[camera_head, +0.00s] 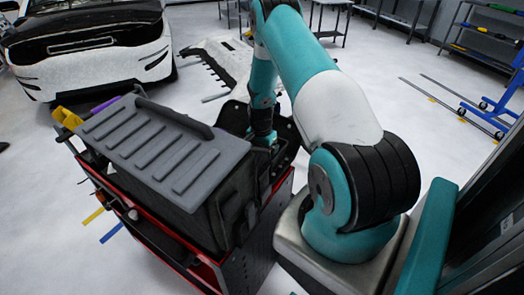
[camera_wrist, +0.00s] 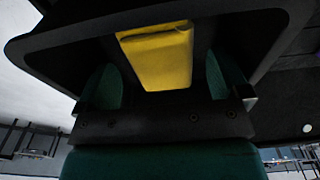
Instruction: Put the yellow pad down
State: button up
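The yellow pad (camera_wrist: 158,58) shows in the wrist view, between the two teal fingers of my gripper (camera_wrist: 160,86). The fingers stand wide, with dark gaps between them and the pad's sides, so my gripper looks open around it. The pad lies within a dark, rimmed container (camera_wrist: 65,42). What the pad rests on is hard to see. In the head view my gripper (camera_head: 262,139) reaches down into a black open box (camera_head: 285,125) on the cart, and the pad is hidden there.
A black toolbox with a grey ribbed lid (camera_head: 150,145) stands on the red-edged cart (camera_head: 192,272), close left of my gripper. Yellow and purple items (camera_head: 67,118) sit at the cart's far left corner. A white car (camera_head: 92,50) and a blue wheeled stand (camera_head: 500,105) are farther off.

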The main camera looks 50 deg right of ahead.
jog(key=shift+r, duration=0.1)
jog(key=shift+r+p, duration=0.3)
jog(key=shift+p, duration=0.15)
notch_tip(320, 180, up, 12)
jog(key=b, duration=0.4)
jog(key=shift+a+r, duration=0.2)
jog(key=shift+a, duration=0.1)
